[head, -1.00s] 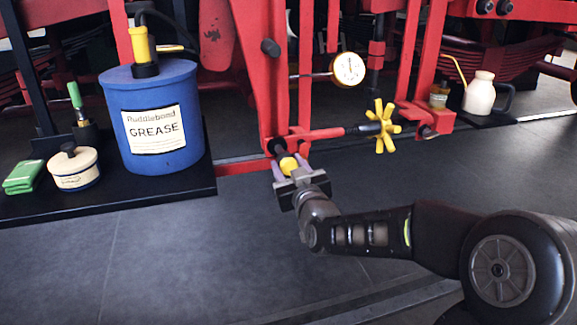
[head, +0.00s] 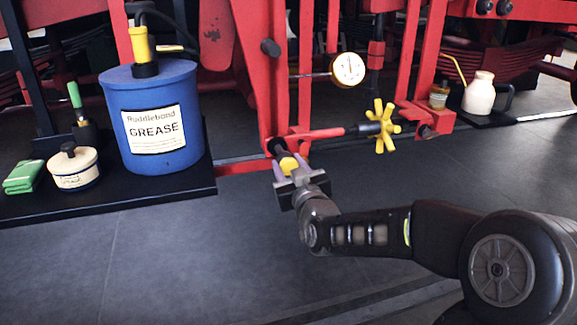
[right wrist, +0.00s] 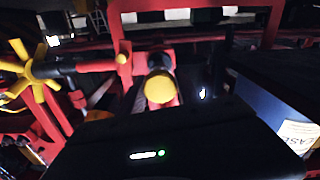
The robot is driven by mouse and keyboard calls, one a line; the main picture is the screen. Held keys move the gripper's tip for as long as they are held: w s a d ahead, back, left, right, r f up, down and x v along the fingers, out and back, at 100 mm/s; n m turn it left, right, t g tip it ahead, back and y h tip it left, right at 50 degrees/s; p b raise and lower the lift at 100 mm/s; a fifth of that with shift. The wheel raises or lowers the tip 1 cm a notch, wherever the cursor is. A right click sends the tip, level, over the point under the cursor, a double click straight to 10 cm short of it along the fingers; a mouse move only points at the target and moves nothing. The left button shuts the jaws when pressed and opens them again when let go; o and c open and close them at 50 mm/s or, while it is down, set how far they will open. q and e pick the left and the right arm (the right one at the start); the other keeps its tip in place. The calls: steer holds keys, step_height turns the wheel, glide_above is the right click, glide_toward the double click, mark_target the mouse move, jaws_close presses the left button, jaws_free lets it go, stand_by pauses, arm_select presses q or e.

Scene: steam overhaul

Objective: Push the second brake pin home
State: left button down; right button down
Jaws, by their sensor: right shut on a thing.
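The brake pin (head: 288,162) has a yellow head and a dark shaft. It sits at the lower end of the red brake linkage (head: 284,142), left of the yellow star-shaped handwheel (head: 383,126). My right gripper (head: 287,170) is shut on the pin's yellow head, its fingers on either side. In the right wrist view the yellow head (right wrist: 160,88) faces the camera, with the dark shaft behind it against red metal. How deep the shaft sits is hard to tell. My left gripper is not in view.
A blue grease drum (head: 150,90), a cream pot (head: 75,168), a green cloth (head: 23,176) and a brush (head: 76,98) stand on a black mat at the left. A dial gauge (head: 347,69) is above the linkage. A cream oil can (head: 479,93) stands at the right. The front floor is open.

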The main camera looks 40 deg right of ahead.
mark_target(282, 154)
steer(key=b+x, duration=0.2)
steer(key=x, duration=0.3)
steer(key=shift+w+f, duration=0.1)
steer(key=shift+f, duration=0.05)
steer(key=shift+w+d+r, duration=0.1)
steer(key=shift+r, duration=0.15)
steer(key=c, duration=1.3)
jaws_free()
steer(key=shift+r, duration=0.1)
steer(key=shift+o, duration=0.8)
steer(key=shift+w, duration=0.1)
steer(key=shift+o, duration=1.4)
steer(key=v, duration=0.7)
steer(key=shift+s+f, duration=0.2)
steer(key=shift+s, duration=0.2)
